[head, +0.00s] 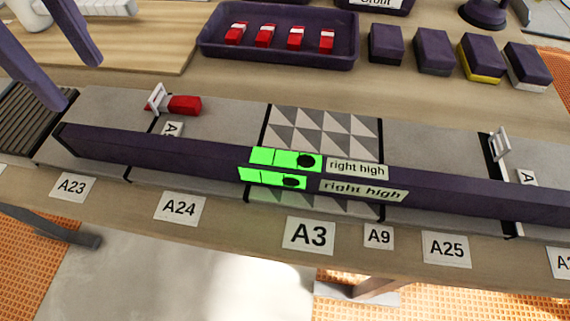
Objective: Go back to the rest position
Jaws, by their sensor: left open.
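My left gripper (78,82) is in the upper left of the head view, with its two purple fingers apart and nothing between them. It is above the left end of the tile row, apart from the level. A long dark purple level (180,154) lies across the grey tiles. It carries bright green bubble windows (285,159) with dark bubbles near their right ends, and labels reading "right high" (357,169). A tile with grey and white triangles (322,130) lies partly under the level. My right gripper is not in view.
A red wedge (185,105) and a white clip (156,99) stand at the left joint, another clip (501,145) at the right. Behind are a purple tray (280,56) of red wedges and several dark blocks (434,51). Paper labels such as A3 (309,235) line the front edge.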

